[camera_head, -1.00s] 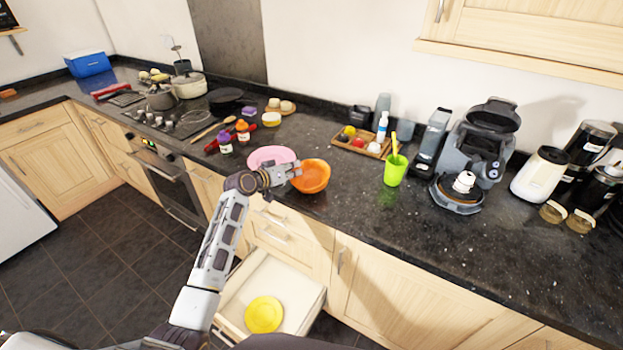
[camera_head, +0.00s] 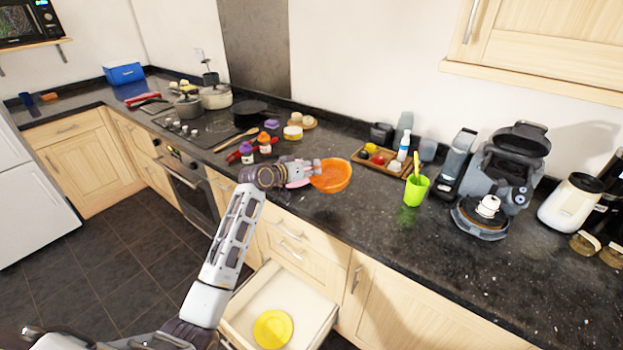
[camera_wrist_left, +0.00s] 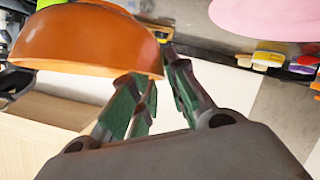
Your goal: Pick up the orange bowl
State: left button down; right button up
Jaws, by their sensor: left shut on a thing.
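The orange bowl (camera_head: 333,176) is at the front part of the dark counter in the head view, its inside facing up. It fills the upper left of the left wrist view (camera_wrist_left: 90,40). My left gripper (camera_head: 314,169) is at the bowl's left side. In the wrist view its fingers (camera_wrist_left: 158,78) are closed on the bowl's rim. The bowl appears raised a little above the counter, though its underside is partly hidden. My right gripper is not seen.
A pink plate (camera_head: 296,182) lies just left of the bowl, partly hidden by my gripper. A green cup (camera_head: 415,190) and a wooden tray (camera_head: 376,168) stand to the right. Below, a drawer (camera_head: 243,322) is open with a yellow plate (camera_head: 272,329) in it.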

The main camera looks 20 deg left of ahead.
pick_arm(q)
jog(key=shift+r, duration=1.75)
